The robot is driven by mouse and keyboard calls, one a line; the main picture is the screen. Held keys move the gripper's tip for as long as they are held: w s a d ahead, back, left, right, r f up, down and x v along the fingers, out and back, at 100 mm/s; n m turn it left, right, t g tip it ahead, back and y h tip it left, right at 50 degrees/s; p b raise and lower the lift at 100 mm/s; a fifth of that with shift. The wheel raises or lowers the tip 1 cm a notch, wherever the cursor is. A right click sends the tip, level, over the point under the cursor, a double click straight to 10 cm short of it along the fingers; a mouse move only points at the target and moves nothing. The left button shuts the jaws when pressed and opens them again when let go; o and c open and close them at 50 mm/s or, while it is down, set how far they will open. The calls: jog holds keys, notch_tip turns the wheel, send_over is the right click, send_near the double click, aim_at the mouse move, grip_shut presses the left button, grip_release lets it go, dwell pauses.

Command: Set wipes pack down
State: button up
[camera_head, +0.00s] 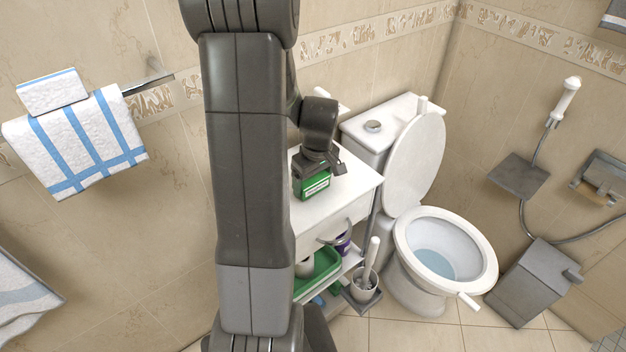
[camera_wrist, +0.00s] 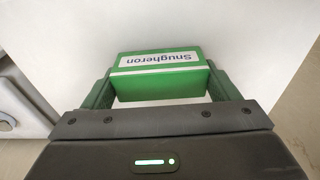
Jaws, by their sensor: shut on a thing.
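The wipes pack (camera_head: 313,186) is a green box with a white label. It is at the top of the small white vanity cabinet (camera_head: 345,188) in the head view. My gripper (camera_head: 319,166) is above the pack and shut on it. In the wrist view the pack (camera_wrist: 160,74) shows its "Snugheron" label, and the fingers of my gripper (camera_wrist: 160,92) are at its two sides. The white top fills the area behind it. I cannot tell whether the pack's underside touches the top. My arm hides the left part of the cabinet.
A toilet (camera_head: 440,250) with its lid raised stands right of the cabinet. A toilet brush in a holder (camera_head: 364,285) is at the cabinet's lower front. A green tray (camera_head: 318,275) sits on the lower shelf. The cabinet top right of the pack looks clear.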

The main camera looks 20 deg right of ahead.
aim_at(317, 182)
jog(key=shift+f, duration=0.2)
jog(key=o, duration=0.9)
jog(key=shift+o, duration=0.2)
jog(key=shift+r, duration=0.1)
notch_tip(317, 182, up, 12)
jog(key=s, duration=0.1)
jog(key=shift+s+d, duration=0.2)
jog(key=shift+s, duration=0.05)
